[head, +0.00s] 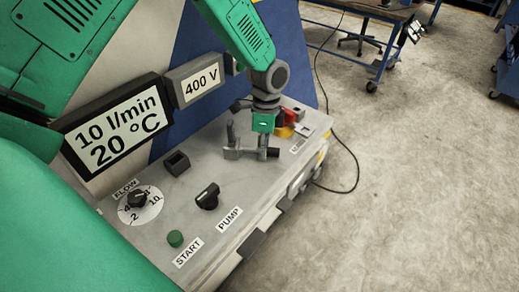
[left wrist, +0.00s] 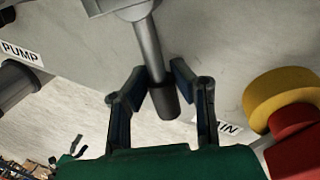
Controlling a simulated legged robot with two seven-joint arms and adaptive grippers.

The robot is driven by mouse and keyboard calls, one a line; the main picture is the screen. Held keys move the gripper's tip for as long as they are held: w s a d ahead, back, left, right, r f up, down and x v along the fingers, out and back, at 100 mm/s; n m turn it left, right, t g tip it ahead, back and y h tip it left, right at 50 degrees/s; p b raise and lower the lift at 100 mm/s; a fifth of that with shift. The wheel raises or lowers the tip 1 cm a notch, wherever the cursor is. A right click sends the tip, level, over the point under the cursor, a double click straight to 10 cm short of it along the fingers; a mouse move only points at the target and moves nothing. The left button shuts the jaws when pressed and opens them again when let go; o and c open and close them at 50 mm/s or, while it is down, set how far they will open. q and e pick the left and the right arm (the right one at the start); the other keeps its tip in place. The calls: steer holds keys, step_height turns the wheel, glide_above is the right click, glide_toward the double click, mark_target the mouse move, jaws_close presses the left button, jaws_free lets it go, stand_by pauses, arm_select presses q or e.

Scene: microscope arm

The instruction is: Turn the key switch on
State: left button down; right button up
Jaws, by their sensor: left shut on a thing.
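A grey metal lever (head: 235,153) with a dark tip sits on the sloping control panel (head: 225,185); it is the likely key switch, though no key shape can be made out. My left gripper (head: 265,148) reaches down to its right end. In the left wrist view, the lever's stem (left wrist: 147,45) comes down from the top, and my left gripper (left wrist: 160,85) is shut on its dark end with a finger on either side. A partly hidden label ending in "AIN" (left wrist: 222,126) lies beside it. My right gripper is not in view.
A red and yellow button (head: 288,120) stands close beyond the gripper; the red part (left wrist: 297,158) is near in the left wrist view. The panel also has a black PUMP knob (head: 208,196), a green START button (head: 175,239) and a FLOW dial (head: 138,200). Open floor lies right.

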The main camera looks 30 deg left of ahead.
arm_select(q)
steer(key=shift+w+a+r+n+t+h+p, duration=0.15)
steer(key=shift+w+r+n+p, duration=0.1)
steer(key=shift+w+n, duration=0.5)
steer(key=shift+w+a+r+n+t+h+p, duration=0.1)
steer(key=shift+w+r+n+t+h+p, duration=0.1)
steer(key=shift+w+n, duration=0.55)
steer(key=shift+w+a+n+t, duration=0.15)
steer(key=shift+w+a+n, duration=0.25)
steer(key=shift+n, duration=0.3)
steer(key=shift+w+a+n+t, duration=0.1)
steer(key=shift+w+a+n, duration=0.25)
steer(key=shift+n, duration=0.35)
steer(key=shift+a, duration=0.15)
steer(key=c, duration=1.5)
jaws_free()
steer(key=shift+o, duration=0.9)
steer(key=shift+f, duration=0.15)
steer(key=shift+r, duration=0.25)
step_height(320, 180, up, 11)
steer(key=w+a, duration=0.1)
steer(key=shift+w+a, duration=0.2)
steer(key=shift+w, duration=0.05)
